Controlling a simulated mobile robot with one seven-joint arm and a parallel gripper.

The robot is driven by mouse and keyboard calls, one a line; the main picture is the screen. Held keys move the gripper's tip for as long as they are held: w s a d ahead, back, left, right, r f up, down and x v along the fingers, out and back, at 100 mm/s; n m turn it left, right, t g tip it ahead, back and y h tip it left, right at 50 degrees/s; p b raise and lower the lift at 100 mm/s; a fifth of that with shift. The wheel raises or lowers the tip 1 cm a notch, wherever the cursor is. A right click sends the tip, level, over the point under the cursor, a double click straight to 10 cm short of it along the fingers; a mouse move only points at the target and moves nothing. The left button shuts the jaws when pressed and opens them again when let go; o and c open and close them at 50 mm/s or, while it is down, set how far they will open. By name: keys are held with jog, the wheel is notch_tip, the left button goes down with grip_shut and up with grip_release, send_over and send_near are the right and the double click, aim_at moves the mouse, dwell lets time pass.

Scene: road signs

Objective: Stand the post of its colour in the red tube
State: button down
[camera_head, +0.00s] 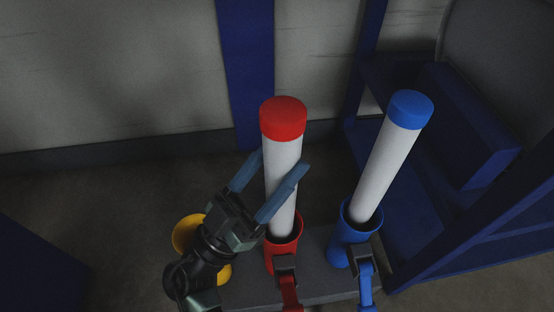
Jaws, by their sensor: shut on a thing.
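A white post with a red cap (283,118) stands nearly upright in the middle of the view. Its lower end is inside the mouth of the red tube (284,253); how deep it sits is hidden. My gripper (272,178) has its two blue fingers on either side of the post's white shaft, and it is shut on the post above the tube's rim.
A white post with a blue cap (411,109) leans to the right in the blue tube (341,249). A yellow tube (187,232) is partly hidden behind my arm. The tubes are on a grey base (321,283). Blue framework (440,160) stands close on the right, and a grey wall (120,70) is behind.

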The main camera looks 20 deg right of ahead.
jog(key=shift+f+g+b, duration=0.3)
jog(key=shift+f+b, duration=0.2)
jog(key=shift+b, duration=0.05)
jog(key=shift+c, duration=2.2)
grip_release()
jog(key=shift+r, duration=0.1)
jog(key=o, duration=0.3)
jog(key=shift+o, duration=0.2)
jog(key=shift+a+p, duration=0.1)
jog(key=shift+p, duration=0.2)
jog(key=shift+s+a+f+p, duration=0.1)
jog(key=shift+a+f+p, duration=0.1)
jog(key=shift+a+p, duration=0.1)
jog(key=s+a+p, duration=0.3)
jog(key=a+p, duration=0.1)
jog(key=a, duration=0.7)
jog(key=shift+a+f, duration=0.25)
jog(key=shift+a, duration=0.1)
